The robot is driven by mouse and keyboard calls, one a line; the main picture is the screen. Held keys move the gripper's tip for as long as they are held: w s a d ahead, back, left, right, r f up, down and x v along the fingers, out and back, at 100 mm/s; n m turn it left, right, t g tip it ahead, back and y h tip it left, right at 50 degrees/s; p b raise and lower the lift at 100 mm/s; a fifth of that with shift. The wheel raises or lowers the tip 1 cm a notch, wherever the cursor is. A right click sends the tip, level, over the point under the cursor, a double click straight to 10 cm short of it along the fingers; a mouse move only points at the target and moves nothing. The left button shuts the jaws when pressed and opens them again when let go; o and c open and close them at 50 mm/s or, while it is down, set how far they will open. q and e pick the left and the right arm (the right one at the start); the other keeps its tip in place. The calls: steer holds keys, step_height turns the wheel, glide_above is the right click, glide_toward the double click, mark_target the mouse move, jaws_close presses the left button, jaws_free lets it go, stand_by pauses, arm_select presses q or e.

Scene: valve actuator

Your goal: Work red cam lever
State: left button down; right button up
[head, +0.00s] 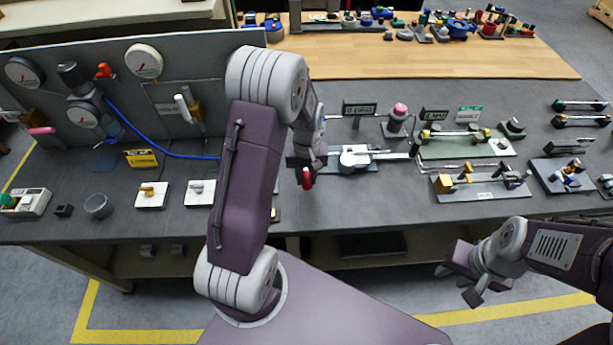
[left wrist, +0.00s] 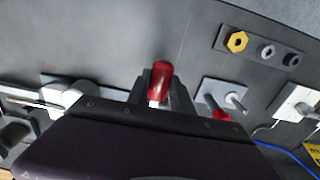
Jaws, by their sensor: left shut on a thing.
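The red cam lever (head: 307,178) shows in the head view as a small red handle just below my left gripper (head: 308,160), over the middle of the bench. In the left wrist view the red lever (left wrist: 161,80) stands up between the fingers of my left gripper (left wrist: 158,95), which is shut on it. The gripper body hides the lever's base and pivot. My right gripper (head: 460,282) hangs off the bench's front edge at the lower right. Its two fingers are spread apart with nothing between them.
A grey and white fixture (head: 355,160) sits right of my left gripper. A gauge panel (head: 170,75) with a blue hose stands at the left. Small white-plate fixtures (head: 150,196) lie at the front left. Green and grey plate fixtures (head: 470,148) fill the right.

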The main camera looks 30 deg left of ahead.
arm_select(q)
steer(key=shift+w+d+r, duration=0.1)
stand_by(0.6)
steer(key=w+d+n, duration=0.1)
steer(key=n, duration=0.1)
steer(key=w+d+n+p, duration=0.1)
steer(key=n, duration=0.2)
steer(key=w+d+n+p, duration=0.1)
steer(key=shift+w+n, duration=0.3)
steer(key=shift+n, duration=0.1)
steer(key=w+n, duration=0.2)
steer(key=shift+d+n+p, duration=0.3)
steer(key=shift+p, duration=0.05)
steer(key=w+n, duration=0.1)
steer(key=n, duration=0.1)
steer(key=w+n, duration=0.2)
steer(key=shift+n, duration=0.3)
steer(key=shift+w+a+n+p, duration=0.15)
steer(key=shift+w+a+n, duration=0.15)
steer(key=shift+w+n, duration=0.55)
steer(key=shift+w+a+n+p, duration=0.2)
steer(key=shift+w+n, duration=0.3)
steer(key=shift+n, duration=0.55)
steer(key=shift+w+r, duration=0.1)
